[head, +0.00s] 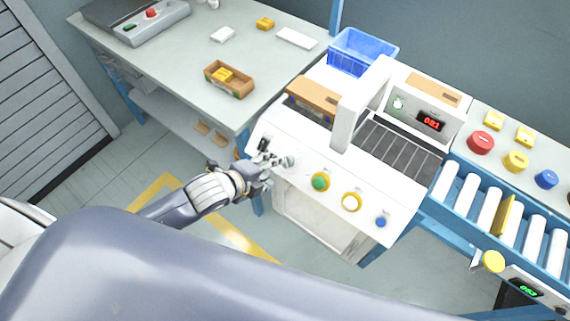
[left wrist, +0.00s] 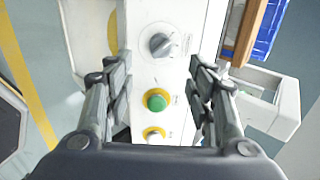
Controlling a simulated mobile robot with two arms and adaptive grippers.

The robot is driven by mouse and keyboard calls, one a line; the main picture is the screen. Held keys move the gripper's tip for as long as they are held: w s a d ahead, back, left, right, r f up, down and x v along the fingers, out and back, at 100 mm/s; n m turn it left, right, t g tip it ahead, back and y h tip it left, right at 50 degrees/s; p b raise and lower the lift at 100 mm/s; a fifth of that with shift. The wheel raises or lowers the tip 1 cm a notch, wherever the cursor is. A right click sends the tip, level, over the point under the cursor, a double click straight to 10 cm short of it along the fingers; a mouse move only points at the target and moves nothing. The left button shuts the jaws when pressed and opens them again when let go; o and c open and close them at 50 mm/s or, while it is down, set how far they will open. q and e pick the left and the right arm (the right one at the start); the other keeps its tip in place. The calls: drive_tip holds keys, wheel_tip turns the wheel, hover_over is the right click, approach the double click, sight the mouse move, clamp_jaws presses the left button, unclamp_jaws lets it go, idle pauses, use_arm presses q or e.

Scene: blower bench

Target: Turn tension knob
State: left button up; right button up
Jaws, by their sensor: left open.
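The grey tension knob (left wrist: 160,42) sits on the white sloped front panel of the machine, with a dial plate and small print around it. My left gripper (left wrist: 160,72) is open and empty, its two fingers spread to the left and right of the knob's line in the left wrist view. The knob shows beyond the fingertips, with a gap on both sides. In the head view my left gripper (head: 266,168) is at the left end of the panel, close beside the knob (head: 288,162) and partly covering that area. My right gripper is not in view.
A green button (head: 320,182), a white button (head: 351,202) and a blue button (head: 381,222) lie along the panel. A roller conveyor (head: 490,210) is right; a side table (head: 180,68) is left.

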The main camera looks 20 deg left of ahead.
sight(285, 164)
use_arm(q)
drive_tip(key=x, duration=0.8)
drive_tip(key=shift+w, duration=0.15)
drive_tip(key=shift+w+f, duration=0.25)
drive_tip(key=shift+f, duration=0.05)
drive_tip(key=shift+w+d+f, duration=0.1)
drive_tip(key=shift+w+f, duration=0.15)
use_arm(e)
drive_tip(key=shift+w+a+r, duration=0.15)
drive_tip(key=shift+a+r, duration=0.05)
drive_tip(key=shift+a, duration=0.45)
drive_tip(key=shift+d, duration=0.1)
use_arm(q)
drive_tip(key=c, duration=1.1)
